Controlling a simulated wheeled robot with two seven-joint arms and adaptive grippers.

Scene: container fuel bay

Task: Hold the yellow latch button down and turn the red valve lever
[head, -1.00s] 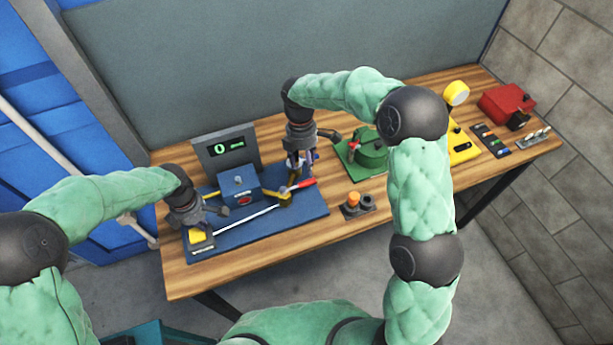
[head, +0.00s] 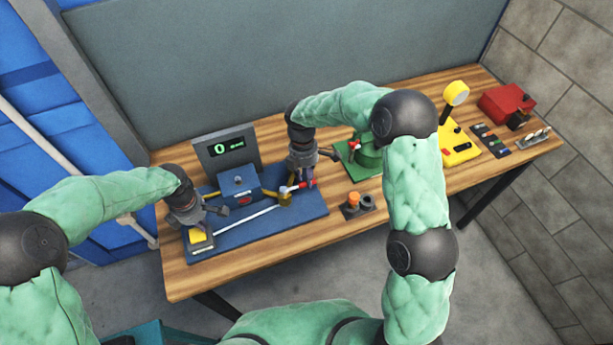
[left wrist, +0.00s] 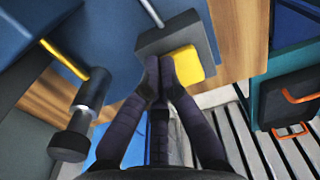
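The yellow latch button (head: 197,237) sits on a dark block at the front left of the blue base plate (head: 262,229); it also shows in the left wrist view (left wrist: 188,65). My left gripper (left wrist: 160,62) has its fingers together, with the tips at the button's edge. Whether the button is pressed down cannot be told.
A block with an orange knob (head: 353,200), a green valve unit (head: 369,157), a yellow device (head: 458,146) and a red box (head: 506,103) are farther right on the table.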

